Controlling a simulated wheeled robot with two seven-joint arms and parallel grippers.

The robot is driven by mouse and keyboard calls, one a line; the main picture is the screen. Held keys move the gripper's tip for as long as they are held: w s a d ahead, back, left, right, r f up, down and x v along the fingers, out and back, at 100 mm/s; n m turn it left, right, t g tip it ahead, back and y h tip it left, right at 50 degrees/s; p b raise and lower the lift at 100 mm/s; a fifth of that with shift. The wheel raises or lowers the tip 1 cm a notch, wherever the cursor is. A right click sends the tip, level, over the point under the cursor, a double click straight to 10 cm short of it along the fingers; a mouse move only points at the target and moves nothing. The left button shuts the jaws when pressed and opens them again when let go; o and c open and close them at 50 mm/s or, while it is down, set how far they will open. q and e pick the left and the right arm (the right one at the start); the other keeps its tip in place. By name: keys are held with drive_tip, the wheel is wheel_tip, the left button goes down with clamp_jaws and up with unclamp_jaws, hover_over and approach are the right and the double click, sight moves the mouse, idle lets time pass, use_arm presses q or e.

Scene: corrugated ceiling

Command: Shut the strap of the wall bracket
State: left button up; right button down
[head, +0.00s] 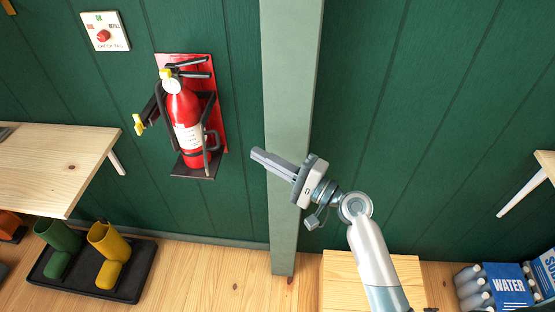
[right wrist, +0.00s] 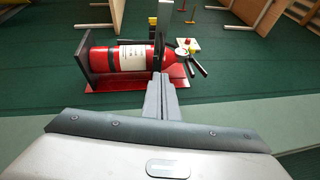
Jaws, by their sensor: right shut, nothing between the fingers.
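The wall bracket (head: 192,172) is black on a red backing plate (head: 218,120) and holds an upright red fire extinguisher (head: 183,112). Its black strap (head: 150,108) stands open, swung out to the left, with a yellow tab (head: 138,124) at its free end. My right gripper (head: 256,154) is shut and empty, to the right of the extinguisher and apart from it, in front of the pale green post. In the right wrist view the shut fingers (right wrist: 162,82) point towards the extinguisher (right wrist: 130,57), which appears lying sideways. My left gripper is not in view.
The pale green post (head: 290,100) stands right of the bracket. A wooden shelf (head: 50,160) is at left, above a black tray (head: 128,285) with green and yellow boots. A check-tag sign (head: 105,31) hangs at upper left. Water packs (head: 505,285) are at lower right.

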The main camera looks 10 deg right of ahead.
drive_tip(key=w+a+r+p, duration=0.1)
drive_tip(key=w+a+p, duration=0.1)
drive_tip(key=a, duration=0.4)
drive_tip(key=shift+p, duration=0.45)
drive_tip(key=shift+s+a+r+h, duration=0.1)
drive_tip(key=shift+s+h, duration=0.05)
drive_tip(key=shift+h, duration=0.15)
